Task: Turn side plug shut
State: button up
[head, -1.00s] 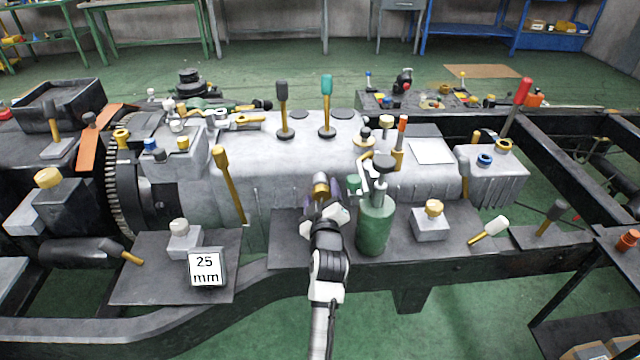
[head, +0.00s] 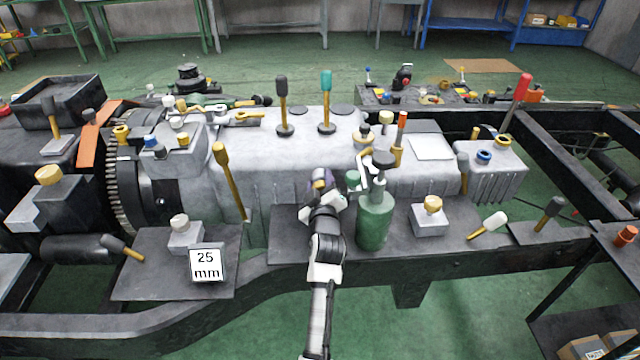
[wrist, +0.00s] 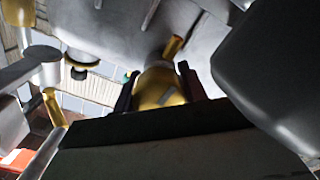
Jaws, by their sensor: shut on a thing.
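The side plug (wrist: 158,90) is brass-coloured, with a short bar sticking up from it, on the flank of the grey gearbox housing (head: 270,165). In the wrist view my gripper (wrist: 160,92) has its dark fingers on either side of the plug, shut on it. In the head view my gripper (head: 321,186) reaches the housing's near side from below, and mostly hides the plug. A sliver of brass shows there. I cannot tell how far the plug is turned.
A green bottle (head: 375,222) with a dark top stands close to the right of my gripper. A yellow-handled lever (head: 228,180) is to the left. A block with a brass knob (head: 430,217) sits right of the bottle. A 25 mm sign (head: 207,264) stands front left.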

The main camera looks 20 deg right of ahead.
jog(key=shift+m, duration=0.3)
jog(key=m, duration=0.8)
jog(key=shift+r, duration=0.1)
jog(key=m+p, duration=0.1)
jog(key=m, duration=0.3)
jog(key=shift+d+p, duration=0.1)
jog(key=shift+p, duration=0.2)
jog(key=shift+m+p, duration=0.65)
jog(key=shift+m, duration=1.45)
jog(key=o, duration=1)
jog(key=shift+s, duration=0.15)
